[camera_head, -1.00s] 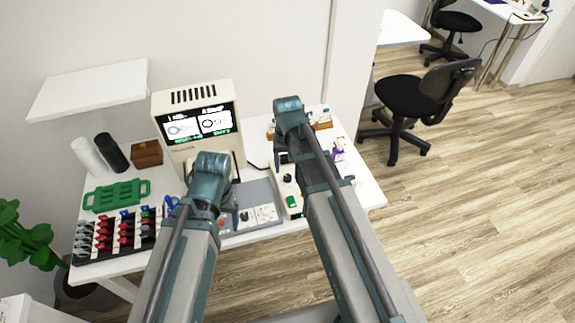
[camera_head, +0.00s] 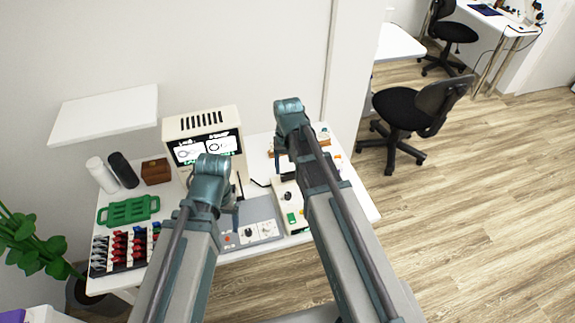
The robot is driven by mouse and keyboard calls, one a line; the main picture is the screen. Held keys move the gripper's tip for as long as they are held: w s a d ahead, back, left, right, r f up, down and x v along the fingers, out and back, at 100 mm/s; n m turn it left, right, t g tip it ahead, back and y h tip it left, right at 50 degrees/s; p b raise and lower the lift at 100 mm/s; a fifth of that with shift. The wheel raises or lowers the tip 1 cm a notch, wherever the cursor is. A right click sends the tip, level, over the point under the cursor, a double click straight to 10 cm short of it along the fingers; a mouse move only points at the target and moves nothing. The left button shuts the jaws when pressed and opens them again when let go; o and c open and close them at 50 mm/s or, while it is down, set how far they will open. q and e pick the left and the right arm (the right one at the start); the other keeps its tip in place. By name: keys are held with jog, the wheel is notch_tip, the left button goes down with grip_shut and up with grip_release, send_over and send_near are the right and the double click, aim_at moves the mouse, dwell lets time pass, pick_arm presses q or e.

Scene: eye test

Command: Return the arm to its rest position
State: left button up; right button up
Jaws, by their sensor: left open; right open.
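My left arm comes up from the bottom, and its gripper (camera_head: 234,203) is over the front of the white table (camera_head: 268,145), beside the grey panel with knobs (camera_head: 262,211). My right arm reaches over the table further right, with its gripper (camera_head: 280,160) near the cream device with a green button (camera_head: 290,208). Both grippers are largely hidden by my own wrists. I see nothing held in either one. Both arms are stretched out forward over the table.
A cream monitor (camera_head: 204,121) stands at the back. A white shelf (camera_head: 105,115) juts from the wall. A green tray (camera_head: 128,210), a rack of coloured parts (camera_head: 120,249) and a wooden box (camera_head: 156,171) are left. A black chair (camera_head: 408,108) stands right, with open floor before it.

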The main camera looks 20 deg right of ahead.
pick_arm(q)
jog(key=shift+f+b, duration=0.85)
pick_arm(e)
jog(key=s+a+n, duration=0.3)
jog(key=s+a, duration=0.2)
jog(key=s, duration=0.2)
jog(key=s+a+f+n+h, duration=0.1)
jog(key=s+a+n, duration=0.1)
jog(key=s+a, duration=0.3)
jog(key=s, duration=0.2)
jog(key=shift+s+f+n, duration=0.3)
jog(key=shift+s+n, duration=0.1)
jog(key=shift+w+a, duration=0.1)
jog(key=r+m+y+p, duration=0.1)
jog(key=r+m+p, duration=0.1)
jog(key=m, duration=1.3)
send_over(288, 195)
pick_arm(q)
notch_tip(288, 195, down, 12)
jog(key=b, duration=1.4)
pick_arm(e)
notch_tip(288, 195, down, 14)
jog(key=shift+w+f, duration=0.1)
grip_shut()
